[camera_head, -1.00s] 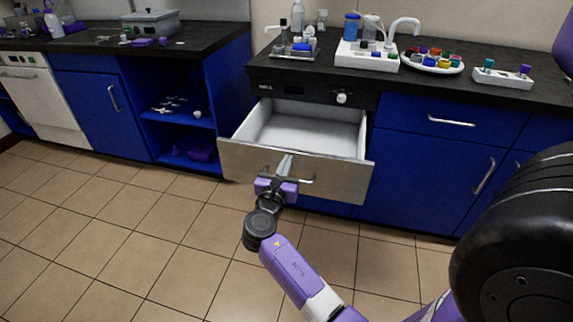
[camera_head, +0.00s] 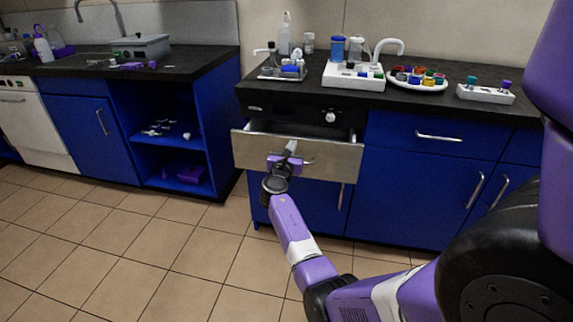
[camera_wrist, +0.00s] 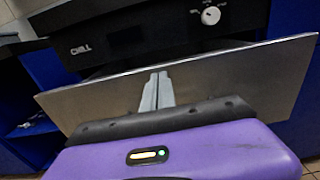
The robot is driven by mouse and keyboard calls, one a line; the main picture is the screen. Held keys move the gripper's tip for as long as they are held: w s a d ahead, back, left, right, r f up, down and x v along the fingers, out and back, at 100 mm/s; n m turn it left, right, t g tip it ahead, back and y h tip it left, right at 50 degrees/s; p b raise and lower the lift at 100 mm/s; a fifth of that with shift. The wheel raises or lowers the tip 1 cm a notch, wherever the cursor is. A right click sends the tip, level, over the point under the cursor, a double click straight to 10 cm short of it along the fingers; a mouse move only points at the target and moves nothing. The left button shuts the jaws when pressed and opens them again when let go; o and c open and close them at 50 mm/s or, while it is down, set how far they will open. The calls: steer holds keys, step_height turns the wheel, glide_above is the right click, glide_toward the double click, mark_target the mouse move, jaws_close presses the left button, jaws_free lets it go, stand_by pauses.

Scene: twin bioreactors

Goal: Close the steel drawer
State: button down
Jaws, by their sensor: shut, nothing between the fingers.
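The handle is partly hidden behind my gripper.
The black panel with a white knob (camera_head: 330,117) sits just above the drawer. Blue cabinets flank the drawer. The tiled floor (camera_head: 150,270) is clear.

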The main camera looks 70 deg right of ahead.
steer(key=d+b, duration=0.1)
steer(key=d, duration=0.2)
steer(key=d+b, duration=0.2)
steer(key=d, duration=0.1)
steer(key=d+b, duration=0.1)
steer(key=d, duration=0.3)
steer(key=shift+w+f+b, duration=0.15)
steer(key=shift+w+b, duration=0.15)
steer(key=shift+w, duration=0.05)
steer(key=shift+d, duration=0.45)
steer(key=shift+w+d+r, duration=0.1)
steer(key=shift+r, duration=0.25)
